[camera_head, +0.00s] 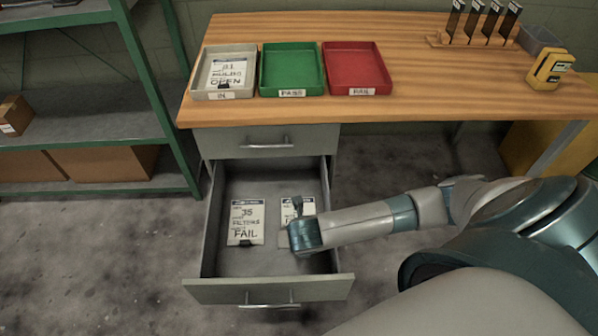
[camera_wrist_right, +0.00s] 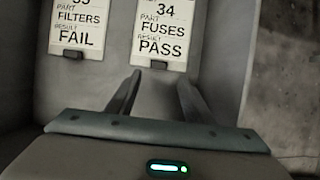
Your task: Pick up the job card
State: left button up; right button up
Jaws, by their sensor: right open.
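Two white job cards lie in the open lower drawer (camera_head: 268,291). The left card (camera_head: 246,222) reads 35, FILTERS, FAIL and has a dark clip at its bottom edge. The right card (camera_head: 309,206) is partly hidden by my right gripper (camera_head: 298,206) in the head view. In the right wrist view this card (camera_wrist_right: 160,30) reads 34, FUSES, PASS. My right gripper (camera_wrist_right: 158,82) is open and empty, its fingers pointing at the clip end of the PASS card. A third card (camera_head: 227,73), reading OPEN, lies in the grey IN tray (camera_head: 223,95). My left gripper is out of view.
A green PASS tray (camera_head: 292,91) and a red FAIL tray (camera_head: 356,91) stand on the wooden bench (camera_head: 420,108) above the drawer. A yellow device (camera_head: 550,70) sits at the bench's right. The drawer walls surround the cards. Green shelving (camera_head: 85,145) stands at left.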

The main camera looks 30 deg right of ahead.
jog(key=x, duration=0.2)
jog(key=b+x, duration=0.1)
jog(key=x, duration=0.1)
jog(key=shift+w+f, duration=0.25)
jog(key=shift+w, duration=0.1)
jog(key=shift+f, duration=0.1)
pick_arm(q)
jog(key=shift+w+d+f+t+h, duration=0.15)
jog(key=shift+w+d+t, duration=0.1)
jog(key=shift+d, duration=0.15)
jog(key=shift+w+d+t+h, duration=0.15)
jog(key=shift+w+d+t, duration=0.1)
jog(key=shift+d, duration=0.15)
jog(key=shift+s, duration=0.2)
pick_arm(e)
jog(key=c, duration=1.1)
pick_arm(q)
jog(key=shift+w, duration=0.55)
pick_arm(e)
jog(key=shift+c, duration=0.2)
